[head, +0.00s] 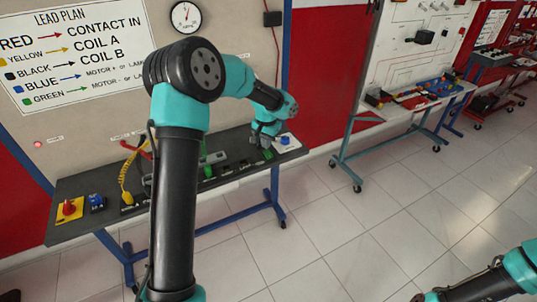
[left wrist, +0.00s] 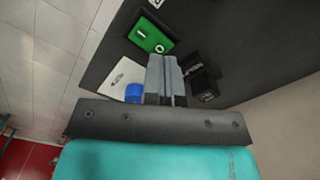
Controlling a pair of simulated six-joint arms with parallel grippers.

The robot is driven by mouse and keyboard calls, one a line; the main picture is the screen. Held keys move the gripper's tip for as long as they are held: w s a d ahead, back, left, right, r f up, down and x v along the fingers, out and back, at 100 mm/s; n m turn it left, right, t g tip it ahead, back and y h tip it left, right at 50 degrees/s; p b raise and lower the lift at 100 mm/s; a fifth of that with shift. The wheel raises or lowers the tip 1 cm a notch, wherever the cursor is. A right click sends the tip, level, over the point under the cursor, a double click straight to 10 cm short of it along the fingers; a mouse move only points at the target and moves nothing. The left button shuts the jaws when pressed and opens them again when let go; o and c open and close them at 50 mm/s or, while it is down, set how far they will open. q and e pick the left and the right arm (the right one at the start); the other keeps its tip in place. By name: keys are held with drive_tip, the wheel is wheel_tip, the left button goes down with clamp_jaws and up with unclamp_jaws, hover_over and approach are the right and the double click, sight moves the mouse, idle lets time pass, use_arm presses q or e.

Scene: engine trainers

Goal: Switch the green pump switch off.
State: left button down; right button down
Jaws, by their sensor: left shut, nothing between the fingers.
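The green pump switch (left wrist: 150,36) is a green rectangular plate with white marks in the left wrist view. In the head view, green (head: 267,154) shows just below my left gripper (head: 263,137), which partly covers that spot. My left gripper, also in the left wrist view (left wrist: 163,60), is shut and empty. Its fingertips are close to the switch's near edge in that view; I cannot tell whether they touch it. Which way the switch is set is too small to tell. Part of my right arm shows at the lower right of the head view, its gripper out of sight.
A blue knob on a white plate (head: 285,141) and a black block (left wrist: 203,82) flank my left fingers. The dark bench shelf (head: 228,178) also bears a red knob on yellow (head: 69,208) and a yellow coiled cable (head: 126,180). The tiled floor in front is clear.

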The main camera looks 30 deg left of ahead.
sight(267, 152)
use_arm(q)
drive_tip(key=shift+f, duration=1.35)
idle(0.9)
drive_tip(key=shift+r, duration=0.1)
drive_tip(key=shift+r, duration=3.45)
drive_tip(key=shift+d+f, duration=0.1)
drive_tip(key=s+d+f+n+h, duration=0.3)
drive_tip(key=d+f+n+h, duration=0.1)
drive_tip(key=d+f, duration=1.15)
drive_tip(key=s+f, duration=0.5)
drive_tip(key=s, duration=0.3)
drive_tip(key=s+d+f+m, duration=0.1)
drive_tip(key=s+f, duration=0.4)
drive_tip(key=s, duration=0.3)
drive_tip(key=s+f, duration=0.5)
drive_tip(key=s, duration=0.3)
drive_tip(key=shift+s+d+f+m+t, duration=0.15)
drive_tip(key=shift+s+f+m+t, duration=0.1)
drive_tip(key=shift+m+t, duration=0.15)
